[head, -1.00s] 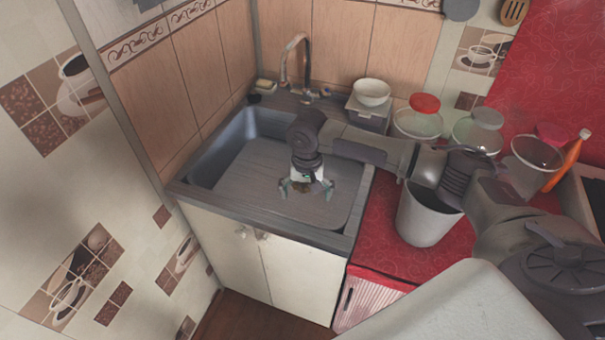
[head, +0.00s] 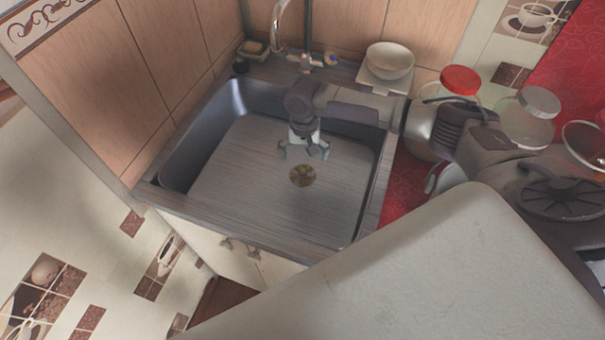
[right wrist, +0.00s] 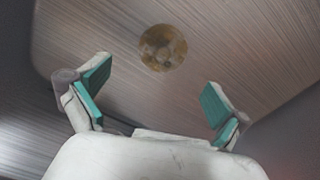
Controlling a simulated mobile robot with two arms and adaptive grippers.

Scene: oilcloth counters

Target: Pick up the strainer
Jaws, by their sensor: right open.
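The strainer (head: 302,175) is a small round brass-coloured disc lying on the floor of the grey metal sink (head: 225,185). In the right wrist view the strainer (right wrist: 162,47) shows whole, just beyond the fingertips and roughly centred between them. My right gripper (head: 304,153) is open and empty inside the sink area, a little behind the strainer in the head view. Its teal-padded fingers (right wrist: 157,78) are spread wide in the wrist view and do not touch the strainer. My left gripper is not in view.
A faucet (head: 278,22) and a soap dish (head: 253,50) stand at the sink's back edge. A white bowl (head: 390,60) and lidded glass jars (head: 527,115) are on the right, near my right arm. The sink walls enclose the gripper; the sink floor around the strainer is clear.

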